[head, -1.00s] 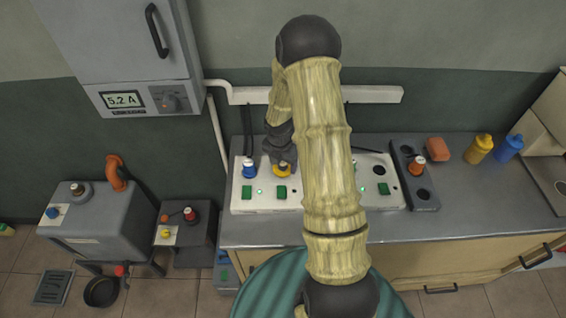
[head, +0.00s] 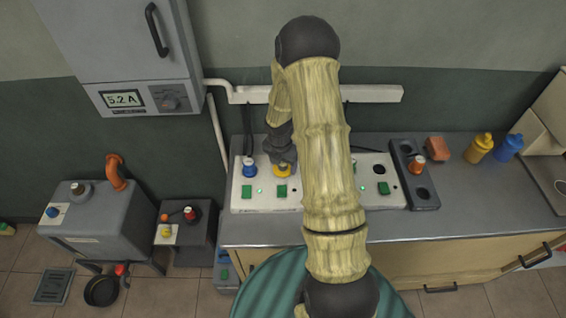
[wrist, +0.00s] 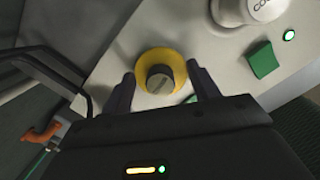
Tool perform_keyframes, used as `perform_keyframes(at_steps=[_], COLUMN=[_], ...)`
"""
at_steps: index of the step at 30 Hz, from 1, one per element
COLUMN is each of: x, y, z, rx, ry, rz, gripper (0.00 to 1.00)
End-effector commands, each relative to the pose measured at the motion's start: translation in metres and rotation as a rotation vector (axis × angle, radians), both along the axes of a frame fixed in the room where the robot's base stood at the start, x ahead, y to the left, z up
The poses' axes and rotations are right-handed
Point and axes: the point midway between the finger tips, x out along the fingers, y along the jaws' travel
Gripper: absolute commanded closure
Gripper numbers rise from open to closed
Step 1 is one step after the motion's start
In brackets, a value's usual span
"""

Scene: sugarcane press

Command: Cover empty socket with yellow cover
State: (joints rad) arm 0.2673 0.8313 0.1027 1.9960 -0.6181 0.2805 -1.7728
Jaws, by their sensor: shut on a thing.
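The yellow cover (head: 281,170) is at the left part of the white socket panel (head: 335,200), above the second green switch. My gripper (head: 282,160) reaches down over it from above. In the wrist view, the yellow cover (wrist: 161,70) is a ring-shaped cap with a grey slotted knob in its middle. The two dark fingers (wrist: 161,90) stand on either side of it, shut on it. It is at the panel surface; whether it is fully seated cannot be told. My arm hides the middle of the panel.
A blue plug (head: 249,171) stands left of the cover. A dark rack (head: 421,189) with an orange-red plug (head: 417,165) and open holes is at the right. An orange block (head: 435,147), a yellow bottle (head: 479,149) and a blue bottle (head: 509,148) stand beyond it.

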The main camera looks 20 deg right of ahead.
Motion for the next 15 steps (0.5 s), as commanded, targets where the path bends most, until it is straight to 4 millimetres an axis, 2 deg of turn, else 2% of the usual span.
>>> perform_keyframes(at_steps=[11,12,13,15], x=[0.0001,0.0001,0.0001,0.0], y=[0.0,0.0,0.0,-0.0001], z=[-0.0068,-0.0068,-0.0064,-0.0063], rx=[0.0,0.0,0.0,0.0], ry=[0.0,0.0,0.0,0.0], rz=[0.0,0.0,0.0,0.0], gripper=[0.62,0.38,0.32,0.31])
